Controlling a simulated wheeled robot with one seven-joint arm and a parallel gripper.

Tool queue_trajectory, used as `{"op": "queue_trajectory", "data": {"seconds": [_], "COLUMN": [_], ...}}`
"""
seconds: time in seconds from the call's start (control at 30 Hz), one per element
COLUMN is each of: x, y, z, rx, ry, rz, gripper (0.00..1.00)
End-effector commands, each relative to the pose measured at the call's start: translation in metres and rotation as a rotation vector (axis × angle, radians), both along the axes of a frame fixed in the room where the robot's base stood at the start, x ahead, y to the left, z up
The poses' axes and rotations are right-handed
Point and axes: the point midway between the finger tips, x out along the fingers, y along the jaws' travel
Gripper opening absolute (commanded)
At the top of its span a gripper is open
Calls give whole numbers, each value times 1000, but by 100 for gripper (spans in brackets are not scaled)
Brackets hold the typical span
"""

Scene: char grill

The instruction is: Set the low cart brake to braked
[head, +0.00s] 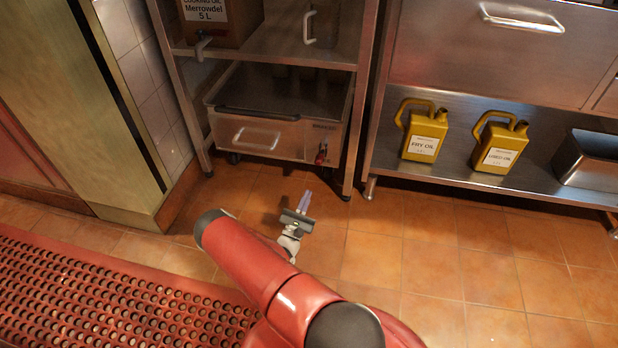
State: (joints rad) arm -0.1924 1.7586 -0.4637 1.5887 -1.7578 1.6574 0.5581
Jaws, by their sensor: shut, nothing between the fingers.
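The low cart (270,148) is a metal box on small dark wheels, standing under the metal rack at the upper middle of the head view. A small red-handled lever (321,155), which looks like the brake, sits at the lower right of its front face. Its exact setting is too small to tell. My gripper (304,198) is shut and empty, low over the tiled floor in front of the cart. It is apart from the lever, below and slightly left of it in the picture.
The rack's right front leg (349,170) stands just right of the lever. Yellow oil jugs (424,132) and a metal pan (590,160) sit on the low shelf to the right. A red perforated mat (110,300) lies at lower left. The tiled floor (450,250) at right is clear.

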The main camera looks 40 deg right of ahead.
Motion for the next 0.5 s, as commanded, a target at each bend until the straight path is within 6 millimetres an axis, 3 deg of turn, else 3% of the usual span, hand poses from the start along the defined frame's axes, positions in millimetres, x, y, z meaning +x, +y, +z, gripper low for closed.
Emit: {"op": "queue_trajectory", "data": {"seconds": [0.17, 0.5], "x": [3, 29], "y": [-4, -49], "z": [-6, 22], "rx": [-9, -8], "ry": [16, 14], "rz": [29, 24], "gripper": [0, 0]}}
